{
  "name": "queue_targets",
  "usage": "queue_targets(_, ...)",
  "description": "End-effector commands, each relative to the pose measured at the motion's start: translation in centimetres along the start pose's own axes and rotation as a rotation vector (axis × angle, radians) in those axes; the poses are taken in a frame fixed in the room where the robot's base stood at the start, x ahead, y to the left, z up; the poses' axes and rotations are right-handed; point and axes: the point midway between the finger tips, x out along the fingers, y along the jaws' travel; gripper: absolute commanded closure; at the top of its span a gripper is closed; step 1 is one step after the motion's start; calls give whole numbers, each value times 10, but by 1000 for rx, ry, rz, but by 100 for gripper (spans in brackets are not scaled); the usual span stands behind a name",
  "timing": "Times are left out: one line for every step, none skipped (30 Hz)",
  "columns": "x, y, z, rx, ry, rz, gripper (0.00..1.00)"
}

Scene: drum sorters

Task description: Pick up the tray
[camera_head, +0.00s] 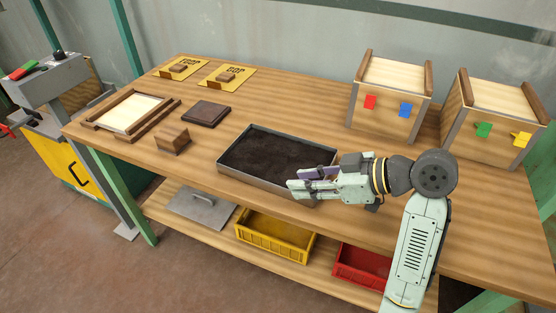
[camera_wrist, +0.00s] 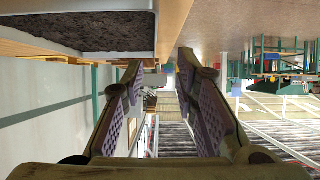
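The grey metal tray (camera_head: 249,182) lies flat on the wooden workbench near its front edge and holds dark, grainy material. My gripper (camera_head: 297,181) is at the tray's front right corner, with its fingers over or beside that corner in the head view. In the wrist view the fingers (camera_wrist: 160,70) are wide apart with nothing between them. The tray (camera_wrist: 155,30) shows there at the upper left, outside the gap. The fingers hide part of the tray's right front corner in the head view.
Two wooden bins with coloured tags (camera_head: 386,105) (camera_head: 492,122) stand at the back right. A dark wooden block (camera_head: 206,113), a small wooden piece (camera_head: 172,140) and a framed panel (camera_head: 130,113) lie left. Yellow (camera_head: 273,238) and red crates (camera_head: 360,266) sit on the shelf below.

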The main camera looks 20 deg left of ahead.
Motion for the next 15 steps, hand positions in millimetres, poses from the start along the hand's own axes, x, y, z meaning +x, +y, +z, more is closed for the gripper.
queue_targets(5, -2, 0, 0, -2, -10, 73)
queue_targets(10, -3, 0, -1, -2, -13, 73)
queue_targets(17, -3, 0, -1, -1, -13, 73)
queue_targets(22, -3, 0, -2, -1, -14, 73)
queue_targets(27, -3, 0, -2, -2, -13, 73)
queue_targets(33, -3, 0, -1, -1, -13, 73)
queue_targets(38, -2, 0, 0, -1, -12, 73)
queue_targets(41, -2, 0, 0, -1, -11, 73)
queue_targets(45, -2, 0, 0, -1, -10, 73)
queue_targets(47, -2, 0, -1, -1, -10, 73)
queue_targets(49, -2, 0, -1, -2, -9, 73)
queue_targets(51, -2, 0, -1, -2, -9, 73)
queue_targets(53, -1, -1, -1, -1, -10, 73)
queue_targets(55, -1, -1, -1, -1, -10, 73)
queue_targets(60, 1, -3, 0, 0, -9, 73)
